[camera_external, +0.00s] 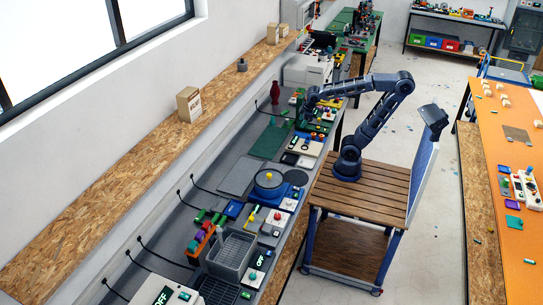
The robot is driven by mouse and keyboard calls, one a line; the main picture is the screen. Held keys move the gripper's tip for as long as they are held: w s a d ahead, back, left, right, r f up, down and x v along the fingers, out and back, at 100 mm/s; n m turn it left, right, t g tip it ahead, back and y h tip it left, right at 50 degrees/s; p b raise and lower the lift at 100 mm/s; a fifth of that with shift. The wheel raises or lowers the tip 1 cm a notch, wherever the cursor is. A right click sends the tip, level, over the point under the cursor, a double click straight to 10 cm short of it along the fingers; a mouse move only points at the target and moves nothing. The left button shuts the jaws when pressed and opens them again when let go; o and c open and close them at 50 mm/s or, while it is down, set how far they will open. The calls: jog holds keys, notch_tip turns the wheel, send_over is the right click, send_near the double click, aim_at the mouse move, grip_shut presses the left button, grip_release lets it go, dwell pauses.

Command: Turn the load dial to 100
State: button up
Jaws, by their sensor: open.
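My dark blue arm reaches left over the long grey workbench (228,178), and my gripper (303,122) points down over the bench near several small green and red parts. The gripper is open and small in this view. I cannot make out anything between its fingers. The load dial cannot be told apart for certain at this size. Small panels with coloured knobs stand on the bench below and around the gripper, including a cream panel (306,147). Its markings are not readable. Whether the gripper touches anything there cannot be seen.
A grey basket (232,253) stands at the near end. A dark red bottle (275,93) and a white printer-like machine (307,69) stand farther back. An orange table (507,200) is at right, across open floor.

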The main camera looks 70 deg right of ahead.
jog(key=w+a+f+n, duration=0.1)
jog(key=w+a+n, duration=0.2)
jog(key=a, duration=0.3)
jog(key=w+a+f+n, duration=0.2)
jog(key=w+a+n, duration=0.1)
jog(key=a, duration=0.4)
jog(key=n+g, duration=0.4)
jog(key=n, duration=1.2)
send_over(278, 215)
notch_tip(278, 215, down, 17)
jog(key=shift+y, duration=0.3)
notch_tip(278, 215, down, 11)
jog(key=shift+w+a+r, duration=0.1)
jog(key=shift+a, duration=0.05)
jog(key=c, duration=1)
jog(key=shift+m, duration=0.3)
